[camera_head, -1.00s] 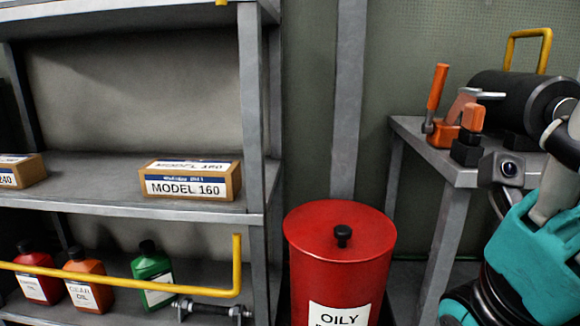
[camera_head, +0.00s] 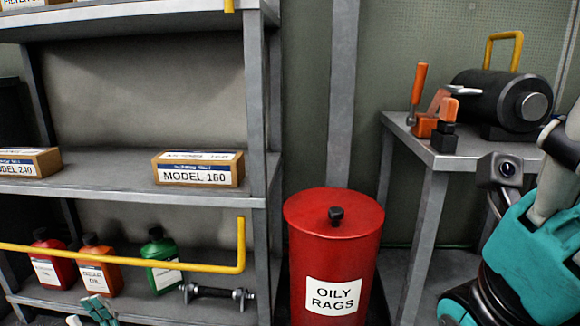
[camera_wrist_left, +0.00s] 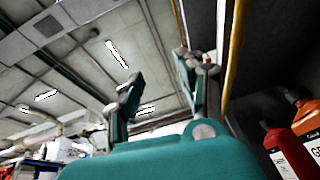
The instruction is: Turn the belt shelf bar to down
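A yellow bar (camera_head: 120,259) runs level across the front of the lower shelf, before the bottles, and bends upright at its right end. A short piece of another yellow bar (camera_head: 229,5) shows at the top board; the rest is out of view. I cannot tell from labels which is the belt shelf bar. My left gripper (camera_head: 97,308) shows only partly at the bottom left, below the lower bar. In the left wrist view its fingers (camera_wrist_left: 160,88) are apart and empty, with a yellow bar (camera_wrist_left: 237,45) to their right. My right gripper is out of view.
Boxes marked MODEL 160 (camera_head: 198,169) and MODEL 240 (camera_head: 24,163) sit on the middle shelf. Red, orange and green bottles (camera_head: 161,260) stand below. A red OILY RAGS can (camera_head: 333,250) stands right of the shelf. A grey bench (camera_head: 440,160) holds tools. My right arm is at right.

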